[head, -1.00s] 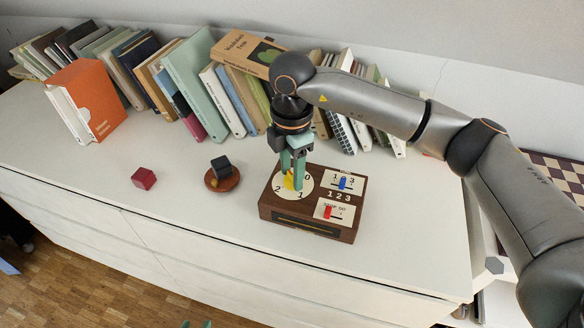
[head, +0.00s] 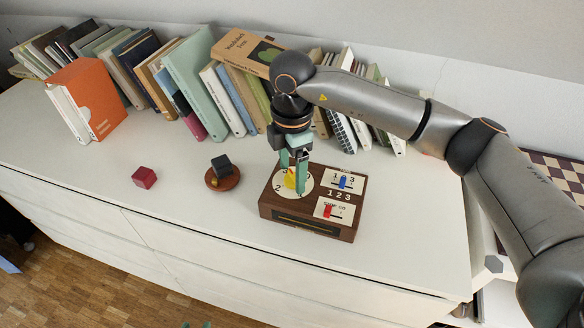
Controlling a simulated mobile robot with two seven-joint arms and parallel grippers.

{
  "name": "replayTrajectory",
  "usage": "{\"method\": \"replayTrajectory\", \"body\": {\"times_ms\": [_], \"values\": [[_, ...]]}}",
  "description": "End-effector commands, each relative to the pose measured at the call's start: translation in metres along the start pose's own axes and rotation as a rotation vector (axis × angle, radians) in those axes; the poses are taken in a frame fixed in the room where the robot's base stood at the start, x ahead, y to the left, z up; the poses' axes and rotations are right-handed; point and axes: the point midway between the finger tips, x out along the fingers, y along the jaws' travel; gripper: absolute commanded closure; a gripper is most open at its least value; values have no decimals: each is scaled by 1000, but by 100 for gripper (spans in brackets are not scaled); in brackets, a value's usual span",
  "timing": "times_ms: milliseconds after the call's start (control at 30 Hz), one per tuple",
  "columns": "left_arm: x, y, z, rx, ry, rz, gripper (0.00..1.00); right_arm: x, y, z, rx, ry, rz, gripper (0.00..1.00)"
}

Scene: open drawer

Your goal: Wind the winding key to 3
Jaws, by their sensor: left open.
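The brown wooden box (head: 352,222) stands on the white cabinet top. On its left is a white round dial (head: 279,180) with printed numbers, partly hidden by my fingers. The yellow winding key (head: 290,178) sits at the dial's middle. My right gripper (head: 293,180) points down over the dial, its green fingers on either side of the key and shut on it. Which number the key points at is hard to tell. Only small green tips of my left gripper (head: 196,325) show at the bottom edge; it is open and apart from the box.
On the box are a blue slider (head: 343,182) and a red switch (head: 328,211). To the left lie a dark cube (head: 221,163) on a round wooden dish (head: 223,184) and a red cube (head: 144,177). Books (head: 185,80) line the back. The front left top is clear.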

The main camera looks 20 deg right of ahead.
Motion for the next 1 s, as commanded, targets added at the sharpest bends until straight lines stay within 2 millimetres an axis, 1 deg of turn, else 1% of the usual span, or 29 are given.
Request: {"method": "replayTrajectory", "body": {"times_ms": [233, 367, 467, 700, 800, 900, 1000], "values": [[0, 0, -4, 1, 7, 0, 55, 0, 0, 0, -1, 0, -1, 22], [0, 0, -4, 1, 7, 0, 55, -11, 0, 0, -1, 0, 1, 22], [-1, 0, -5, 1, 7, 0, 55, -28, 0, 0, -2, 0, 3, 22], [-2, 0, -4, 0, 5, -2, 55, -81, 0, -1, -2, 0, 4, 22], [-2, -1, -2, 0, 0, -3, 55, -100, 1, 0, 0, 0, 3, 22], [-2, -2, 0, -1, -4, -5, 55, -113, 0, 0, -1, 1, 1, 22], [-3, -2, 2, -2, -7, -5, 55, -121, 0, 0, -1, -1, 0, 22]]}}
